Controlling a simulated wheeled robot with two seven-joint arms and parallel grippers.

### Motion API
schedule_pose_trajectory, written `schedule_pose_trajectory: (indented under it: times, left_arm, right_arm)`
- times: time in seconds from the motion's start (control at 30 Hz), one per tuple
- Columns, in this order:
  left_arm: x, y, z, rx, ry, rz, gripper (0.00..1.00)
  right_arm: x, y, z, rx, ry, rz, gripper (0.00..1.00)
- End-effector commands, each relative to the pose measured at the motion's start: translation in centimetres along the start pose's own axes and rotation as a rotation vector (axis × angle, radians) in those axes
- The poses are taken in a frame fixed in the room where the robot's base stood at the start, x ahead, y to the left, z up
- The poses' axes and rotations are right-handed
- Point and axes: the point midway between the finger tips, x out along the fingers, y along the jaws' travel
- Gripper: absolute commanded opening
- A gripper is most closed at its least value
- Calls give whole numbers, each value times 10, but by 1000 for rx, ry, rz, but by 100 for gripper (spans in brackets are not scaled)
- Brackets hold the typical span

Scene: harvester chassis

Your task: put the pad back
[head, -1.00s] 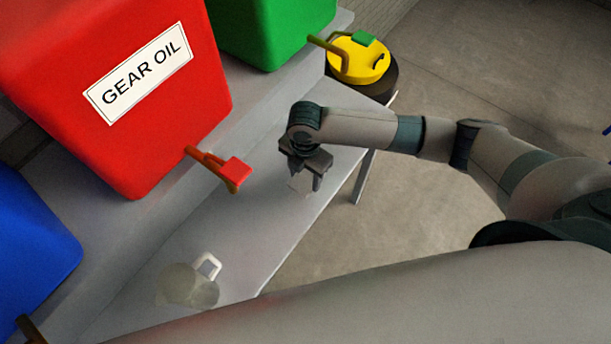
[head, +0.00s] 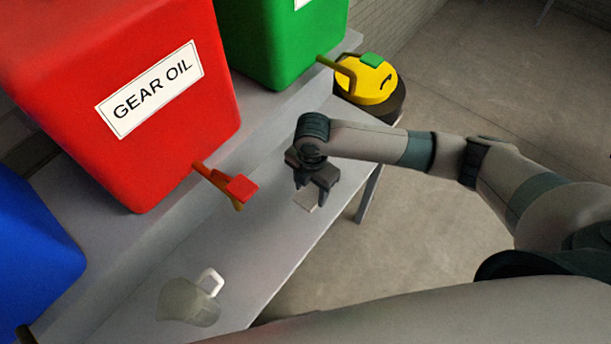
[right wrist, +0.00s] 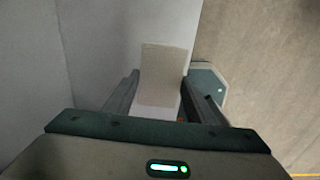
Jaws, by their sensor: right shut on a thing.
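The pad (head: 306,201) is a small pale, flat piece at the fingertips of my right gripper (head: 312,190), over the grey bench near its front edge. In the right wrist view the pad (right wrist: 161,78) is a beige-white slab that stands out between the two fingers of the right gripper (right wrist: 160,92). The gripper is shut on it. I cannot tell whether the pad touches the bench top. My left gripper is out of view.
A red GEAR OIL tank (head: 125,95) with a red-handled tap (head: 240,187) stands left of the gripper. A green tank (head: 285,45), a blue tank (head: 35,245) and a yellow-topped drum (head: 370,82) stand around. A translucent jug (head: 188,302) sits on the bench (head: 255,235).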

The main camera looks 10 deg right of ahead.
Motion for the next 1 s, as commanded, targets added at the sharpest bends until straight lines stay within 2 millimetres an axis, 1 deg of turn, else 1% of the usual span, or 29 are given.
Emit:
schedule_pose_trajectory:
  times: [0.17, 0.27, 0.37, 0.7, 1.0]
  left_arm:
    - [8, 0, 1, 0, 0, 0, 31]
    - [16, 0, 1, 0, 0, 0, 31]
    - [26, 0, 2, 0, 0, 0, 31]
    - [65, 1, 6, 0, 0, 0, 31]
    - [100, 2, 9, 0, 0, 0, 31]
  right_arm:
    - [-2, 1, 4, 75, 1, 4, 32]
    - [-5, 1, 7, 163, 5, 7, 32]
    - [-10, 1, 12, 286, 9, 9, 32]
    - [-36, -6, 27, 832, 27, 10, 32]
    - [-58, -22, 37, 1322, 32, 1, 32]
